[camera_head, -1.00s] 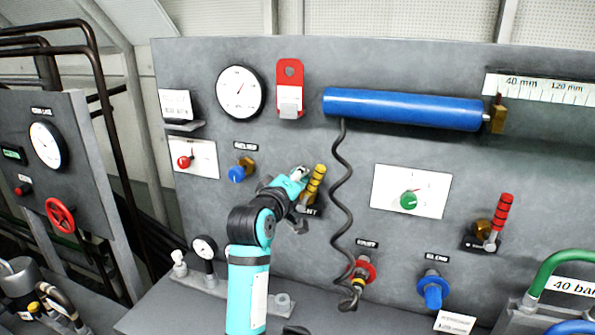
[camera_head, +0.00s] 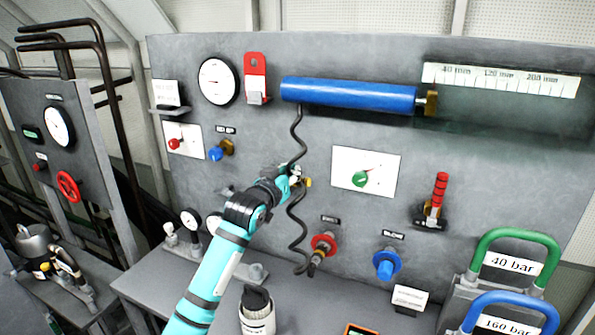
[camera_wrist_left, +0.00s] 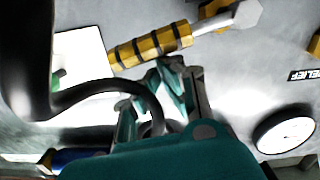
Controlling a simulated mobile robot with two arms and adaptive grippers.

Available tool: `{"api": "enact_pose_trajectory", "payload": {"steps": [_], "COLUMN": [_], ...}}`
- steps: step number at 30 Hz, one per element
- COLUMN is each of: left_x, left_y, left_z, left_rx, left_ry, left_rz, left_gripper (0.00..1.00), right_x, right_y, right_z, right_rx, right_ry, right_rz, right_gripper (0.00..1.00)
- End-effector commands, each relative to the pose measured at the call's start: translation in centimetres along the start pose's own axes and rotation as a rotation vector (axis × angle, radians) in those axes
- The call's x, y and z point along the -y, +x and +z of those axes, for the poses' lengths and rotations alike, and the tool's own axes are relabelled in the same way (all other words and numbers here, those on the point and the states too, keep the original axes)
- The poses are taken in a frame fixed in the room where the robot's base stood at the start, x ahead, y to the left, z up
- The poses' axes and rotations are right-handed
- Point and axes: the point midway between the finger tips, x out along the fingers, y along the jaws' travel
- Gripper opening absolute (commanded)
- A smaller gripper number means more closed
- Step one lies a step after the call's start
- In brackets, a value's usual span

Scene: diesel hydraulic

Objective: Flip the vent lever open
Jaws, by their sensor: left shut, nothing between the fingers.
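The vent lever has a yellow grip with black bands. In the wrist view the lever (camera_wrist_left: 150,45) extends left from a grey metal end, just beyond my left gripper's fingers (camera_wrist_left: 178,75). In the head view only its yellow tip (camera_head: 308,183) shows, to the right of my left gripper (camera_head: 298,175), which hides the rest. My left gripper is shut and empty, close to or touching the grip; I cannot tell which. The lever's pivot and label are hidden in the head view. My right gripper is not in view.
A dark coiled hose (camera_head: 294,215) hangs beside the gripper and looms large in the wrist view. A white plate with a green knob (camera_head: 362,178) is to the right. A blue relief knob (camera_head: 217,153) is to the left, and a red-gripped lever (camera_head: 438,192) farther right.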

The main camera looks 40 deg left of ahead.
Motion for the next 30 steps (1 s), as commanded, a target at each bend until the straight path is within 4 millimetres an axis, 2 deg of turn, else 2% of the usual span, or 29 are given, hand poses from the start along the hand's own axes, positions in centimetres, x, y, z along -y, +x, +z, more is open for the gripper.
{"api": "enact_pose_trajectory", "payload": {"steps": [11, 30], "left_x": [-0.1, -0.2], "left_y": [0.2, 0.2], "left_z": [1.6, 1.9], "left_rx": [0.004, 0.004], "left_ry": [0.183, 0.217], "left_rz": [-0.012, -0.013], "left_gripper": [0.00, 0.00], "right_x": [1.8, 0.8], "right_y": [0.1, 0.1], "right_z": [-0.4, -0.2], "right_rx": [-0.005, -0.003], "right_ry": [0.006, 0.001], "right_rz": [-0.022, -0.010], "right_gripper": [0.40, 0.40]}}
